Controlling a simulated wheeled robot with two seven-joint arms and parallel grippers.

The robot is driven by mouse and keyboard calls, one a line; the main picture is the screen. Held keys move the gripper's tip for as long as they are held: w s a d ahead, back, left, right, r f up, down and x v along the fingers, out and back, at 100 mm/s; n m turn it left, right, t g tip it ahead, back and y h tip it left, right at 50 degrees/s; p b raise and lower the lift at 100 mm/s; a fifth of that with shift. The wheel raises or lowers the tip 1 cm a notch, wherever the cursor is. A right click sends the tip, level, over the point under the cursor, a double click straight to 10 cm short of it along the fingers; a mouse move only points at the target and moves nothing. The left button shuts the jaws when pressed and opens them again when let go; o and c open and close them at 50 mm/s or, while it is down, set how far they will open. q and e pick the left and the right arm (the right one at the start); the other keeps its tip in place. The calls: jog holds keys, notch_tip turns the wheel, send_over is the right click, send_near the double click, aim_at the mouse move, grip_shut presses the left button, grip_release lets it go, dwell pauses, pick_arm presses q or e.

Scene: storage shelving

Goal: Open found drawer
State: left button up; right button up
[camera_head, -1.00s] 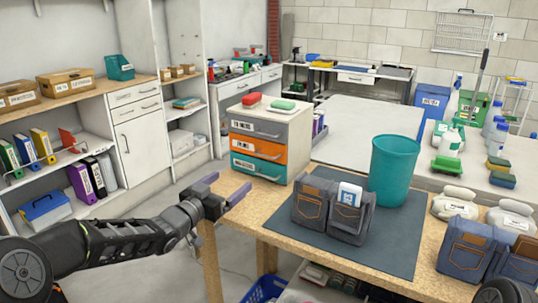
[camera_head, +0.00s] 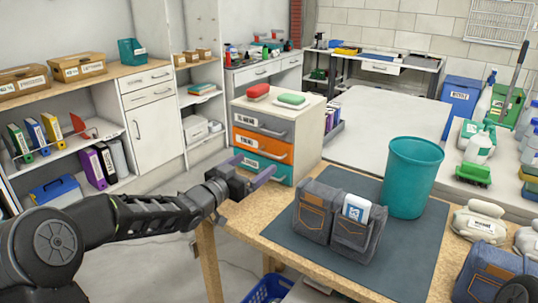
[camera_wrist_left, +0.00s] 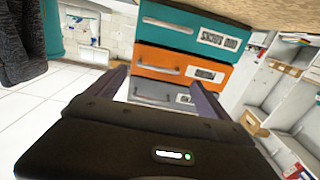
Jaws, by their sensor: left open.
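A small drawer unit (camera_head: 307,130) stands on the wooden table, with a grey top drawer (camera_head: 259,123), an orange middle drawer (camera_head: 262,146) and a teal bottom drawer (camera_head: 260,166). All three look closed, each with a label and a bar handle. My left gripper (camera_head: 251,167) is open and empty, in front of the unit near its lower drawers. In the left wrist view the unit appears upside down, with the teal drawer (camera_wrist_left: 190,24), the orange drawer (camera_wrist_left: 184,66) and the grey drawer (camera_wrist_left: 150,93) beyond the open fingers. No handle is visibly gripped. My right gripper does not show.
A red item (camera_head: 257,91) and a green item (camera_head: 291,99) lie on the unit. Denim pouches (camera_head: 338,223) and a teal bin (camera_head: 411,175) stand on the dark mat (camera_head: 390,262) to the right. A blue basket (camera_head: 268,289) sits below the table edge. Shelving lines the left wall.

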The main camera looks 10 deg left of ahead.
aim_at(267, 154)
pick_arm(q)
jog(key=x, duration=0.7)
jog(key=shift+w, duration=0.25)
jog(key=shift+a, duration=0.1)
jog(key=c, duration=1.8)
